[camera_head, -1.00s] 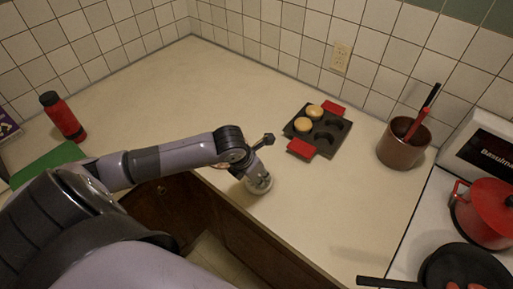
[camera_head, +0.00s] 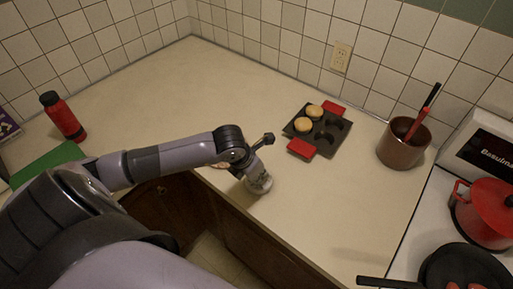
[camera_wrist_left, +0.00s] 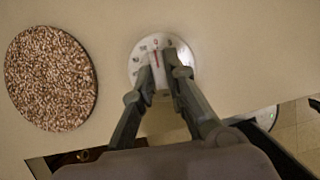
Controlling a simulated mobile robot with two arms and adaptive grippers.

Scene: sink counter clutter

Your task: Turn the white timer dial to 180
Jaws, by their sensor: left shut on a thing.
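The white timer (camera_head: 263,187) stands on the counter near its front edge in the head view, mostly covered by my left gripper (camera_head: 258,174). In the left wrist view the round white dial (camera_wrist_left: 144,50) shows dark marks around its rim and a red line near its top middle. My left gripper (camera_wrist_left: 163,62) has its two fingers on either side of the dial's middle, shut on its knob. The knob itself is largely hidden between the fingers, and I cannot read the numbers. My right gripper is not in view.
A speckled brown round mat (camera_wrist_left: 50,78) lies left of the timer in the wrist view. A dark muffin pan (camera_head: 334,134) with red handles and a brown pot (camera_head: 402,150) stand further back. A red bottle (camera_head: 64,118) is at far left.

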